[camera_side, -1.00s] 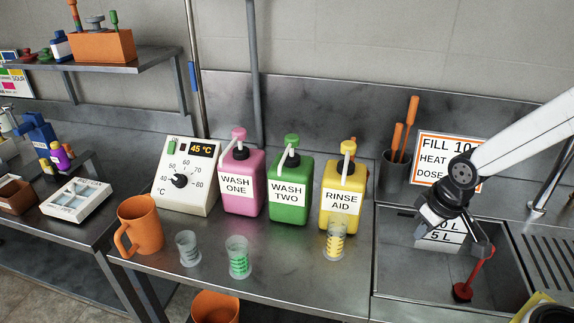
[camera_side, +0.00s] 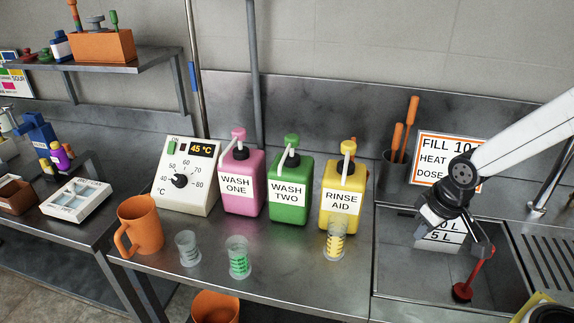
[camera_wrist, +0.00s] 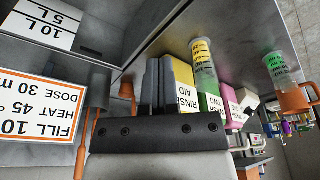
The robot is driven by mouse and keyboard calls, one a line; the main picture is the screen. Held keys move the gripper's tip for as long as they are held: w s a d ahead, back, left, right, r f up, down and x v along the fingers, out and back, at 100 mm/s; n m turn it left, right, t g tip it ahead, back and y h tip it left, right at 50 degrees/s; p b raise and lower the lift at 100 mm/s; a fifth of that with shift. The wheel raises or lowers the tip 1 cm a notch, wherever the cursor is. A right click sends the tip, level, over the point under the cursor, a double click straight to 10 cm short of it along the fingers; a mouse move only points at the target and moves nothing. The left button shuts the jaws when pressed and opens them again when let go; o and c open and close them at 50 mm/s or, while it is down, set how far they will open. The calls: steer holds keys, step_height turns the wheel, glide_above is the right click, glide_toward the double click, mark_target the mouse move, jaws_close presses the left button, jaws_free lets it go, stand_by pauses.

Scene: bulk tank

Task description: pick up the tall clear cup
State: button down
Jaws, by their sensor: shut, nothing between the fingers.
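Three clear cups stand on the steel counter in the side view. One with yellow markings (camera_side: 335,241) is in front of the yellow jug, one with green markings (camera_side: 238,258) is left of it, and one with grey markings (camera_side: 187,248) is farthest left. I cannot tell for sure which is tallest. The wrist view also shows the yellow-marked cup (camera_wrist: 204,68) and the green-marked cup (camera_wrist: 275,69). My gripper (camera_side: 482,248) is over the sink at the right, well apart from the cups. Its fingers (camera_wrist: 161,82) are together and empty.
Pink (camera_side: 241,185), green (camera_side: 290,192) and yellow (camera_side: 343,196) pump jugs stand behind the cups. An orange mug (camera_side: 140,226) is at the left, near a white dial box (camera_side: 186,178). A red-handled piece (camera_side: 463,291) stands in the sink (camera_side: 400,278) beneath my gripper.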

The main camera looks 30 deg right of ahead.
stand_by(0.3)
jaws_free()
